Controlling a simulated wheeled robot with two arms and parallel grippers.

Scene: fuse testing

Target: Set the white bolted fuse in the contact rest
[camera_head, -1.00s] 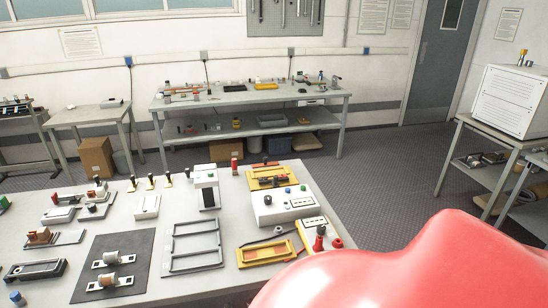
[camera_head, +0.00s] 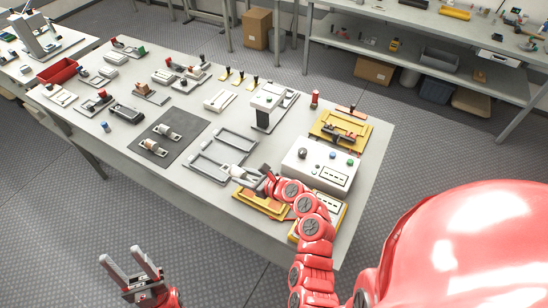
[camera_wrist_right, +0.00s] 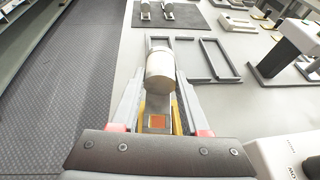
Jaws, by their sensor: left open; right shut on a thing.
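My right gripper (camera_head: 258,180) is shut on a white cylindrical fuse (camera_wrist_right: 160,70) with flat metal ends; the fuse also shows in the head view (camera_head: 240,172). The gripper is over the front edge area of the table. A yellow fixture (camera_head: 256,205), which may be the contact rest, lies under it, partly hidden by the arm. My left gripper (camera_head: 130,258) is open and empty, in front of the table.
Two similar white fuses lie on a dark mat (camera_head: 188,122). Grey frame trays (camera_head: 208,172) lie beside the right gripper. A white control box (camera_head: 315,165), a tall grey-and-white device (camera_head: 266,100) and another yellow fixture (camera_head: 340,131) stand nearby on the right.

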